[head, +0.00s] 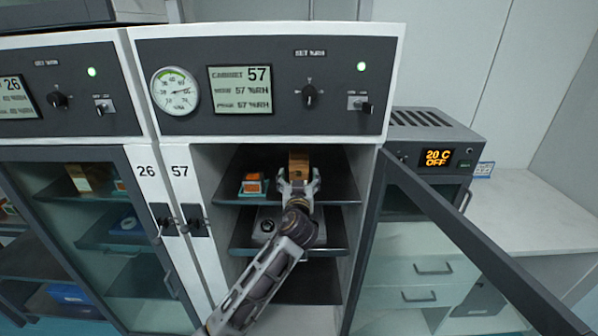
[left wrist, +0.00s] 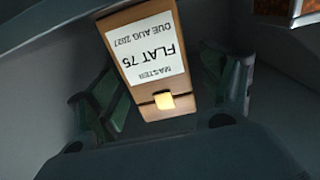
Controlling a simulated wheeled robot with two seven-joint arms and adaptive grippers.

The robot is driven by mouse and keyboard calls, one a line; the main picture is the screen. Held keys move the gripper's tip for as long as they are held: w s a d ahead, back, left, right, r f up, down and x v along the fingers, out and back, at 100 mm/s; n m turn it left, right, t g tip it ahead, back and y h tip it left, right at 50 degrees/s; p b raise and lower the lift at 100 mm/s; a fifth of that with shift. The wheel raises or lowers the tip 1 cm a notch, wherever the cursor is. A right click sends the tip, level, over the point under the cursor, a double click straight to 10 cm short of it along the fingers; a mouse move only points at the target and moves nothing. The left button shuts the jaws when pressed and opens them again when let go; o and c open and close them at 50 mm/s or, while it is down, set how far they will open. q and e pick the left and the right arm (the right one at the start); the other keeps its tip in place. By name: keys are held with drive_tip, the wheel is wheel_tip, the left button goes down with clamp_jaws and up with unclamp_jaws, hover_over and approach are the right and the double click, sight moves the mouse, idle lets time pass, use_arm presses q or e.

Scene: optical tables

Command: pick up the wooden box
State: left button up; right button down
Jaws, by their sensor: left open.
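The wooden box (head: 299,162) stands on the upper shelf inside the open cabinet 57. In the left wrist view the box (left wrist: 146,92) shows a white label reading "MASTER FLAT 75, DUE AUG 2027", upside down, and a small brass clasp. My left gripper (head: 299,183) is at the front of the box, reaching into the cabinet. Its fingers (left wrist: 163,92) are open, one on each side of the box. My right gripper is not in view.
An orange and white block (head: 252,184) on a teal base sits left of the box on the same shelf (head: 334,190). A grey device (head: 265,226) sits on the shelf below. The open glass door (head: 450,225) stands to the right. Cabinet 26's door (head: 100,220) is shut.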

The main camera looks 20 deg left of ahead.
use_arm(q)
drive_tip(key=shift+p+x, duration=0.65)
drive_tip(key=shift+x, duration=1.55)
drive_tip(key=shift+c, duration=0.2)
drive_tip(key=c, duration=1.4)
